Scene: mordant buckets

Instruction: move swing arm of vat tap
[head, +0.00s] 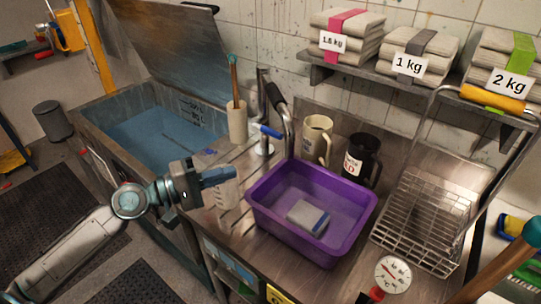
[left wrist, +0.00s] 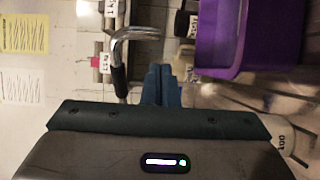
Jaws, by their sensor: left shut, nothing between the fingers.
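The vat tap stands behind the worktop between the vat and the purple tub. Its chrome swing arm (head: 289,130) is a bent pipe with a black grip (head: 276,96) at its upper end. In the left wrist view the chrome pipe (left wrist: 137,33) and the black grip (left wrist: 119,82) show beyond my fingers. A blue lever (head: 270,131) sits on a pale base beside the pipe. My left gripper (head: 233,172) is shut and empty, apart from the tap, in front of it and to its left. Its blue fingers (left wrist: 161,85) are together in the wrist view. My right gripper is not in view.
The blue vat (head: 150,130) with its raised lid is at left. A clear beaker (head: 227,194) stands by my gripper. A brush holder (head: 237,122), purple tub (head: 262,215), cream mug (head: 316,138) and black mug (head: 360,158) crowd the tap. A wire rack (head: 425,215) is at right.

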